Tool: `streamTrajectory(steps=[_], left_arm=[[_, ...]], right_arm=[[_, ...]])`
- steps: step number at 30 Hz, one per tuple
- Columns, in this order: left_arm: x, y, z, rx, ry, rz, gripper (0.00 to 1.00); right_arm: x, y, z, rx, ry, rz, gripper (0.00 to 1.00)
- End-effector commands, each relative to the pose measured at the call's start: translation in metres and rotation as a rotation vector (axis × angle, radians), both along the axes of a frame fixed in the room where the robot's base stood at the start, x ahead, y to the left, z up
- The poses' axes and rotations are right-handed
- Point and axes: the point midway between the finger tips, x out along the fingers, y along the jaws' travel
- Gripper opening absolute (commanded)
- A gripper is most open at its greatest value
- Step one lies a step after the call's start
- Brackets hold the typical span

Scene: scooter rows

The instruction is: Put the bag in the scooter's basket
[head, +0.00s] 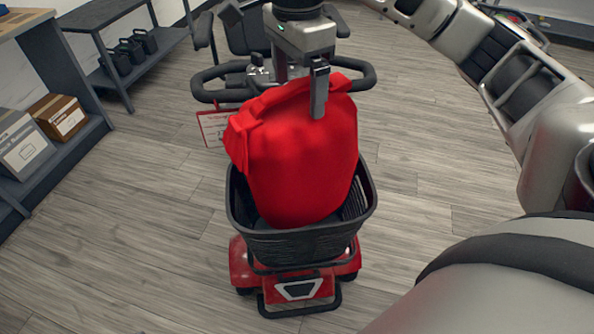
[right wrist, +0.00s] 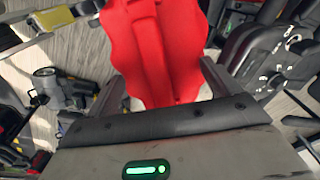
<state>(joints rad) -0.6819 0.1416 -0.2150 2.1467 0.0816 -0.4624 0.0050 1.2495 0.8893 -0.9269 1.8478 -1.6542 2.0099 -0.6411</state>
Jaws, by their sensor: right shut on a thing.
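The red bag (head: 300,160) hangs upright with its lower part within the rim of the scooter's black basket (head: 300,245). I cannot tell whether its bottom touches the basket floor. My right gripper (head: 317,100) is above the basket and shut on the top of the bag. In the right wrist view the bag (right wrist: 165,45) runs up between the two fingers. The basket is at the front of a red scooter (head: 245,265), below its black handlebars (head: 215,85). My left gripper is not in view.
A dark shelf with cardboard boxes (head: 58,117) stands at the left. A rack with dark containers (head: 125,55) is at the upper left. A red-edged sign (head: 213,128) hangs beside the handlebars. The wooden floor (head: 130,230) is clear around the scooter's front.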

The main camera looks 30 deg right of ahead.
Motion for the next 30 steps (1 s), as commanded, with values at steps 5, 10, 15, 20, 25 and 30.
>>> streamTrajectory(steps=[5,10,15,20,25,30], left_arm=[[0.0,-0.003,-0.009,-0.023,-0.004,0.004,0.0],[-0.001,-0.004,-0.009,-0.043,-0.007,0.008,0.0],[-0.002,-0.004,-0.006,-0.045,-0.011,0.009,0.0],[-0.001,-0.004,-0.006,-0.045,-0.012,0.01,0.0],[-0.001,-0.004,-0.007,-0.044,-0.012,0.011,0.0],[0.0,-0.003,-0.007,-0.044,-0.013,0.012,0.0]], right_arm=[[-0.001,0.001,-0.055,0.002,0.007,0.002,0.38],[-0.001,0.0,-0.092,0.001,0.005,0.0,0.38],[0.0,0.0,-0.113,0.0,0.001,-0.001,0.38],[0.0,0.0,-0.123,0.0,0.001,-0.001,0.38],[-0.001,0.0,-0.147,0.0,0.004,-0.001,0.38],[0.0,0.0,-0.155,0.0,-0.002,0.0,0.38]])
